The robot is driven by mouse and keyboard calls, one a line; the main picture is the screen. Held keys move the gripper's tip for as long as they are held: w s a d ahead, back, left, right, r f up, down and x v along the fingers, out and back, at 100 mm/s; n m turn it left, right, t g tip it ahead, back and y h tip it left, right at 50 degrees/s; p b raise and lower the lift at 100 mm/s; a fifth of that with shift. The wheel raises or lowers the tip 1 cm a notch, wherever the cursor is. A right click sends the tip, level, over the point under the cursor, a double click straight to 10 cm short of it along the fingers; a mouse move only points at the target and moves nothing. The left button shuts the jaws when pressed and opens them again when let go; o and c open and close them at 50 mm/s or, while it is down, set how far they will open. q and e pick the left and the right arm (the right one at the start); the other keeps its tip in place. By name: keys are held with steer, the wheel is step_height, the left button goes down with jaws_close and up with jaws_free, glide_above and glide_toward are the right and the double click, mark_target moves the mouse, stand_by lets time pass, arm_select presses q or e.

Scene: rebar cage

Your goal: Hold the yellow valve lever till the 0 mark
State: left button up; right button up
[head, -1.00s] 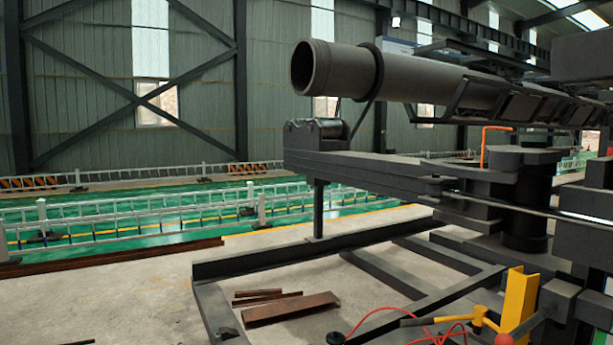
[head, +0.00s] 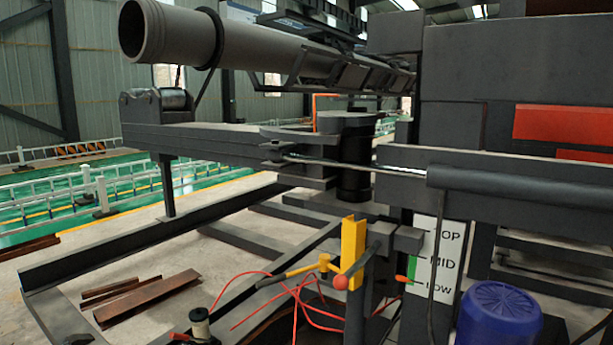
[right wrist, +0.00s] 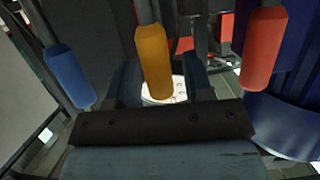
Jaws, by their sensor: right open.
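In the right wrist view three lever handles hang in a row: blue (right wrist: 70,76) at the left, the yellow valve lever (right wrist: 154,62) in the middle and red (right wrist: 264,48) at the right. My right gripper (right wrist: 160,80) is open, its two fingers on either side of the yellow handle. I cannot tell whether they touch it. A round white dial (right wrist: 165,92) shows partly behind the yellow handle; its marks are too small to read. Neither gripper shows in the head view.
The head view shows a marked TOP/MID/LOW panel (head: 437,262), a blue motor-like drum (head: 499,318), a yellow post (head: 353,250) and loose red cables (head: 250,290). A long grey pipe (head: 260,45) lies on the machine.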

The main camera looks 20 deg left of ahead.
arm_select(q)
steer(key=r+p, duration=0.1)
steer(key=p, duration=0.1)
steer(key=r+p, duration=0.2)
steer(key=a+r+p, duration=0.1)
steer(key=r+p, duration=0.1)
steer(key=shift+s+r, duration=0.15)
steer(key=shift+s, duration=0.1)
arm_select(e)
steer(key=v, duration=0.7)
steer(key=shift+s+r, duration=0.2)
steer(key=shift+s, duration=0.15)
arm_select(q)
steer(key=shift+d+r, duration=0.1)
